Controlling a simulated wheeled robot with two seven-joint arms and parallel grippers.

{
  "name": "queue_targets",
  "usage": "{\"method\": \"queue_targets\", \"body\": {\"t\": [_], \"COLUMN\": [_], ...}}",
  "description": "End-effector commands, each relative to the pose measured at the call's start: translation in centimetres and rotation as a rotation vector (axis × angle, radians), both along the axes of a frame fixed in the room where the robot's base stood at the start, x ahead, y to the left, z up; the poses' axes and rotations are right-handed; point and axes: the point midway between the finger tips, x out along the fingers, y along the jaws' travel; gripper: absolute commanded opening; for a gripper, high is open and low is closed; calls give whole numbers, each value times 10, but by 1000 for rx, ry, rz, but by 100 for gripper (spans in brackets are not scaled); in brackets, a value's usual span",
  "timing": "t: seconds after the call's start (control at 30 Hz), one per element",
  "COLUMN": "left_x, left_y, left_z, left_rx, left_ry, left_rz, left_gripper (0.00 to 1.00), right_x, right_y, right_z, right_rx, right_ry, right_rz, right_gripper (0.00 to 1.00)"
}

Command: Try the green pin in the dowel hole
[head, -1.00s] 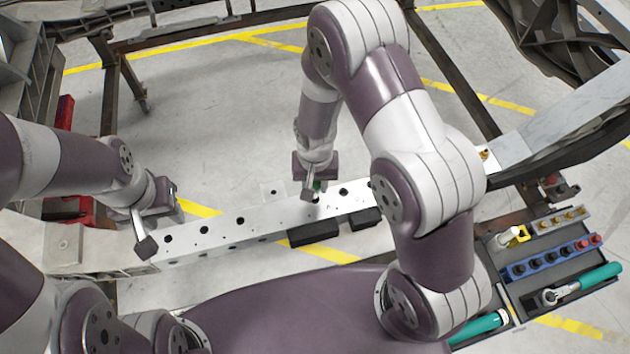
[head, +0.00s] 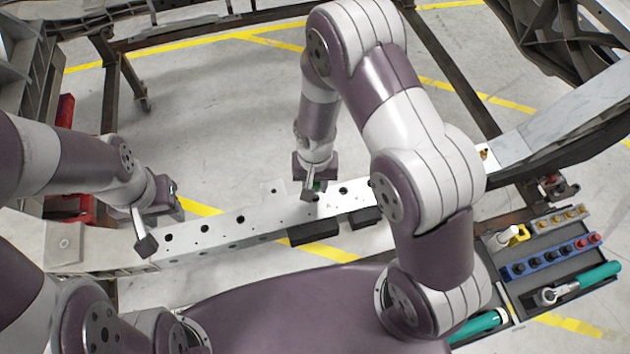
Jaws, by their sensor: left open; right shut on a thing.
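The pale metal beam (head: 265,222) with several dark holes runs across the middle of the head view. My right gripper (head: 312,191) points down over the beam, shut on the green pin (head: 320,186). Only a small bit of green shows beside the fingers; the pin's lower end is hidden. A dark hole shows in the beam just below the gripper. I cannot tell which hole is the dowel hole or whether the pin is in it. My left gripper (head: 147,245) is open at the beam's left end, apart from the pin.
Two black blocks (head: 314,233) sit against the beam's near side. Frame rails (head: 455,85) surround the work area. Open floor lies behind the beam.

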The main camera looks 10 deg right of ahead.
Motion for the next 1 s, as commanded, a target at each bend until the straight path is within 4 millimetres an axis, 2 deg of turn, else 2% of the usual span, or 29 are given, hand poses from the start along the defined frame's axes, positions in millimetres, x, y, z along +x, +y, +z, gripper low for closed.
{"method": "queue_targets", "body": {"t": [0.7,1.0], "left_x": [0,0], "left_y": [0,0], "left_z": [-16,-11], "left_rx": [0,0], "left_ry": [0,0], "left_rz": [0,0], "left_gripper": [43,43], "right_x": [0,0], "right_y": [0,0], "right_z": [-22,-21], "right_rx": [1,0], "right_ry": [-1,0], "right_rz": [0,0], "right_gripper": [0,0]}}
